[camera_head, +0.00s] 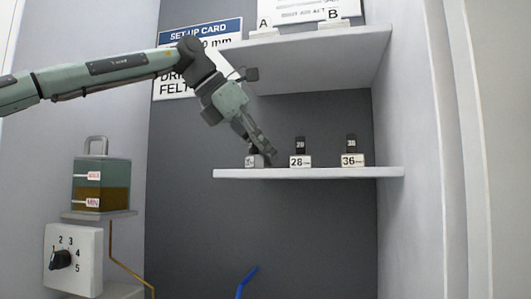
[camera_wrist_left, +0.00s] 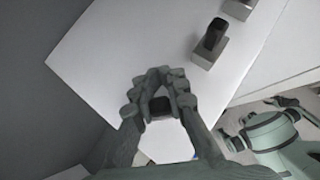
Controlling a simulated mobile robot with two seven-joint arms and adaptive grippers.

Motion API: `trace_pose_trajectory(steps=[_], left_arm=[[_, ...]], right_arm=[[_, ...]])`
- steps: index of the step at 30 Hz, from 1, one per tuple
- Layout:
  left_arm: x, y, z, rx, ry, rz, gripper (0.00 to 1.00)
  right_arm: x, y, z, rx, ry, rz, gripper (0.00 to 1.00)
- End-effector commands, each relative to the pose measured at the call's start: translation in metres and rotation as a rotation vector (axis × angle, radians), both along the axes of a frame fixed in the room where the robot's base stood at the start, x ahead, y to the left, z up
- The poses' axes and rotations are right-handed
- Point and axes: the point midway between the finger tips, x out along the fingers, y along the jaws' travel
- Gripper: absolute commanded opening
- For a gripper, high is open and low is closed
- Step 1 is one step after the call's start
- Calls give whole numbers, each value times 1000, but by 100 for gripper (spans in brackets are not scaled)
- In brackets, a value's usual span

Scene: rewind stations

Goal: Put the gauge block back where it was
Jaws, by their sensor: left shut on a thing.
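My left gripper (camera_head: 262,148) reaches down to the left end of the lower shelf (camera_head: 310,173). It is shut on the dark grip of a small gauge block (camera_head: 252,161) whose label is too small and covered to read. The block is at shelf level; I cannot tell whether it bears fully on the shelf. In the left wrist view, the gripper (camera_wrist_left: 161,82) closes around the block's black top (camera_wrist_left: 160,106). To the right stand a block marked 28 (camera_head: 300,161) and a block marked 36 (camera_head: 352,160).
An upper shelf (camera_head: 330,45) with tags A and B overhangs the lower one. A set-up card (camera_head: 185,88) hangs behind my arm, partly hidden. A tank (camera_head: 101,185) and a dial box (camera_head: 73,260) are at left. Bare shelf lies between the blocks.

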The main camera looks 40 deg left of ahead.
Motion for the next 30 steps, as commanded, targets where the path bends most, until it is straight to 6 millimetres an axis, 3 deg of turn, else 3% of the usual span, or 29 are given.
trace_pose_trajectory(steps=[8, 9, 15, 26, 30], left_arm=[[0, 0, -2, 0, 0, 0, 0], [0, 0, -3, 0, 1, 1, 12], [0, 0, -2, 0, 1, 1, 34], [0, 0, 1, 0, 1, 0, 34], [-14, 4, 15, -1, -3, 1, 34]], right_arm=[[2, 1, 3, 2, -2, -2, 40], [4, 1, 5, 2, -4, -3, 40], [5, 2, 6, 3, -8, -3, 40], [4, 1, 6, 3, -8, -2, 40], [-2, 0, -2, 2, 6, -4, 40]])
